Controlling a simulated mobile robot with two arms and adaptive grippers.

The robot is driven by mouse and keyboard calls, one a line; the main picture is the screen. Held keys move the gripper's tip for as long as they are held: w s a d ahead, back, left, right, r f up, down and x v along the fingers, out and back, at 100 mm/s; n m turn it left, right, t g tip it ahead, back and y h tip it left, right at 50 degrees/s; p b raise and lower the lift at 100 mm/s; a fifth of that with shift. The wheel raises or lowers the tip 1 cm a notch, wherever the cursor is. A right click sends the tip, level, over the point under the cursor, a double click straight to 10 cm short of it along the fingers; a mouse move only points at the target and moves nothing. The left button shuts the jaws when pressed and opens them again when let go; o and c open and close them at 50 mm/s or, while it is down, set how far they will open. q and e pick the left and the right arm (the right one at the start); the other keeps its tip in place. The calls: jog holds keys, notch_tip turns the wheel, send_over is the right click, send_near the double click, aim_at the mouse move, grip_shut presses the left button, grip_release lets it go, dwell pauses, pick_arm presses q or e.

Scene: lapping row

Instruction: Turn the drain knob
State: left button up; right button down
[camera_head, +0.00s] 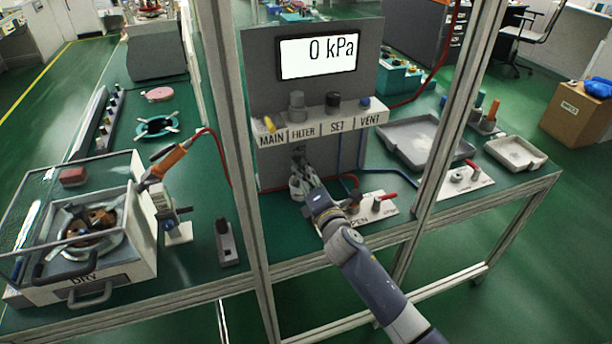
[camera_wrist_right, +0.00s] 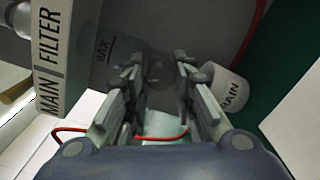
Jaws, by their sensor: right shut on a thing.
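My right gripper (camera_head: 302,172) reaches in under the label strip marked MAIN, FILTER, SET and VENT. In the right wrist view its two fingers (camera_wrist_right: 157,72) are closed on a small dark knob, the drain knob (camera_wrist_right: 156,74), mostly hidden between the fingertips. Behind it is the grey filter bowl (camera_wrist_right: 120,45) with a MAX mark. A white cup (camera_wrist_right: 228,84), its label reading "RAIN" as far as it shows, stands just right of the fingers. The knob's turn angle cannot be read. My left gripper is not in view.
The panel display (camera_head: 318,57) reads 0 kPa. A plate with a red lever (camera_head: 388,196) lies right of my right gripper. Frame posts stand close on both sides of my right arm. A grey tray (camera_head: 408,141) lies right, a DRY box (camera_head: 85,284) far left.

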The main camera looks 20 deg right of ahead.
jog(key=m, duration=0.4)
jog(key=shift+f+m, duration=0.1)
jog(key=shift+m, duration=0.3)
dwell(0.4)
jog(key=c, duration=1.3)
grip_release()
jog(key=shift+c, duration=0.2)
jog(key=s, duration=1.2)
jog(key=shift+d, duration=0.2)
jog(key=shift+m, duration=0.3)
